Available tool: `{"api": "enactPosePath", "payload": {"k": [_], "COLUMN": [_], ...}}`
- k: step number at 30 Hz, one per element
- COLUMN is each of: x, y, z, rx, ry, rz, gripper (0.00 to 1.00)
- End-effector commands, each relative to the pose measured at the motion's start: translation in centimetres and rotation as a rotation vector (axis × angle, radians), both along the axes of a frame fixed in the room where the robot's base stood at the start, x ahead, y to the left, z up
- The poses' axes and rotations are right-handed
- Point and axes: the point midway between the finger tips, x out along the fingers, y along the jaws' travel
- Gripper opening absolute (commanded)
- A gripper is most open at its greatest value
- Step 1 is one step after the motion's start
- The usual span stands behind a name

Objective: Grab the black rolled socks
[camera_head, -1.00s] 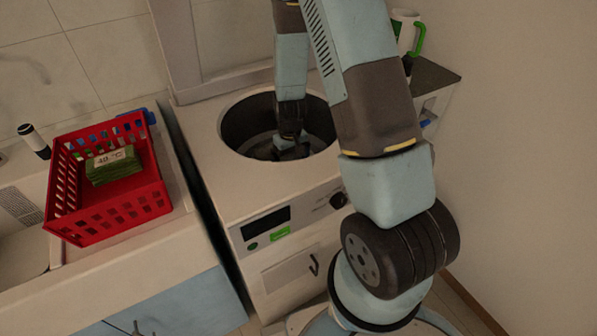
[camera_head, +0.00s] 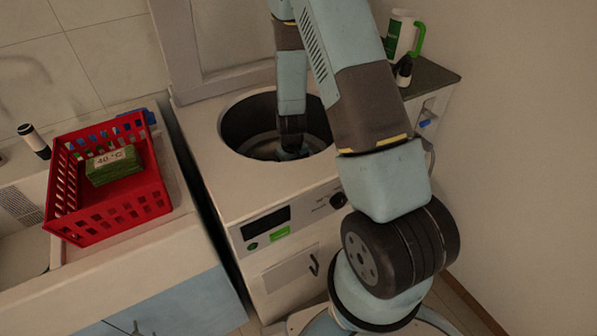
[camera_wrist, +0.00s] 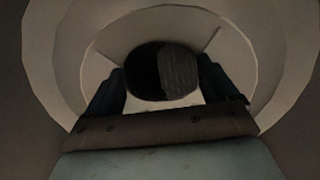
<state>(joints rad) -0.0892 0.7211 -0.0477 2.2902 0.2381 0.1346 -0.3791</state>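The black rolled socks (camera_wrist: 162,70) are a dark, rounded bundle in the wrist view, with a ribbed greyer right half. They lie in the pale drum (camera_wrist: 98,70) of the top-opening washing machine. My gripper (camera_wrist: 162,80) is open, with one finger at each side of the socks. The fingertips are very close to the bundle; I cannot tell whether they touch it. In the head view my gripper (camera_head: 292,153) is down inside the drum, and I cannot make out the socks there.
The washing machine's round rim (camera_head: 226,152) surrounds my gripper closely. A red basket (camera_head: 110,225) with a green block labelled 40 °C (camera_head: 113,166) stands on the left counter. A white and green jug (camera_head: 402,35) and a small dark bottle (camera_head: 404,70) stand on the right shelf.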

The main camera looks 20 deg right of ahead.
Motion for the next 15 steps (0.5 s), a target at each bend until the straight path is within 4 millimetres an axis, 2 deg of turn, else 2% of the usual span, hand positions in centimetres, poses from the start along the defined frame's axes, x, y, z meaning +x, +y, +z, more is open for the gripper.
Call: {"api": "enactPosePath", "payload": {"k": [2, 11, 15], "x": [0.00, 0.00, 0.01], "y": [0.00, 0.00, 0.00], "z": [0.01, 0.02, 0.02], "rx": [0.000, 0.000, 0.000], "ry": [0.000, 0.000, 0.000], "rz": [0.000, 0.000, 0.000], "gripper": [0.79, 0.50, 0.48]}}
